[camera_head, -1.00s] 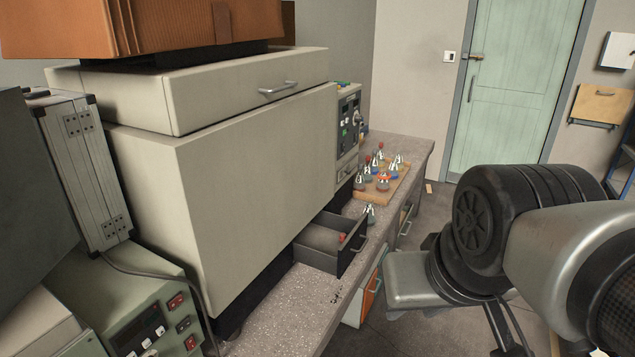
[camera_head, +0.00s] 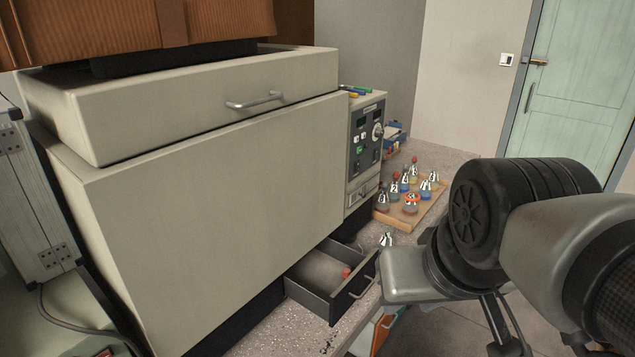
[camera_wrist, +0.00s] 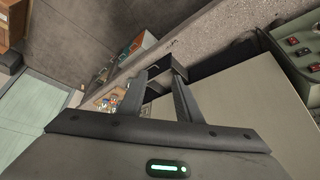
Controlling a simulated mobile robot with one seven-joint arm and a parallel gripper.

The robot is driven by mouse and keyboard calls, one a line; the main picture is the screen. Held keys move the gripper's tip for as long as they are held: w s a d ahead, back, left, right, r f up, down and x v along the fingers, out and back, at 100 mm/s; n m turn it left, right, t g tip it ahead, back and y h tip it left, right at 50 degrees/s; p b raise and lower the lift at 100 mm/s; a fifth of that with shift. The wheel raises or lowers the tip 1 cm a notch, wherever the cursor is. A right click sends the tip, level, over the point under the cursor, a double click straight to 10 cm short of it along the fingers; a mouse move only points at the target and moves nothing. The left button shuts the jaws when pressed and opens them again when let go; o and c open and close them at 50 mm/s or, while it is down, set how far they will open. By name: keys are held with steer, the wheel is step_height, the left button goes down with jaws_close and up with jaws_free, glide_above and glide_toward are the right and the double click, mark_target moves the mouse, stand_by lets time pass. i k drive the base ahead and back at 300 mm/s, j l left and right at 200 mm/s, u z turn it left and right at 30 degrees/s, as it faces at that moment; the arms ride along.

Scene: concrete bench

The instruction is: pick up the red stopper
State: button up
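A small red piece, which looks like the red stopper (camera_head: 347,272), lies inside an open dark drawer (camera_head: 317,298) under the big beige oven in the head view. It rests near the drawer's right end, by the handle side. My gripper (camera_wrist: 158,78) shows in the wrist view with its two fingers apart and nothing between them. It is well away from the red piece, above the bench side. I cannot make out the red piece in the wrist view. Red tops also show on some small flasks on a wooden board (camera_head: 428,211).
The beige oven (camera_head: 200,215) fills the left and overhangs the drawer. Its control panel (camera_head: 366,142) stands behind the drawer. A single flask (camera_head: 387,240) stands on the bench between drawer and board. Bare speckled bench (camera_head: 285,335) lies in front.

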mark_target(347, 271)
steer(key=i+l+u, duration=0.2)
steer(key=i+l, duration=0.2)
steer(key=l, duration=0.2)
steer(key=i+l+u, duration=0.2)
steer(key=i+l, duration=0.15)
steer(key=l, duration=0.3)
steer(key=i+l+u, duration=0.1)
steer(key=l, duration=0.25)
steer(key=i, duration=0.05)
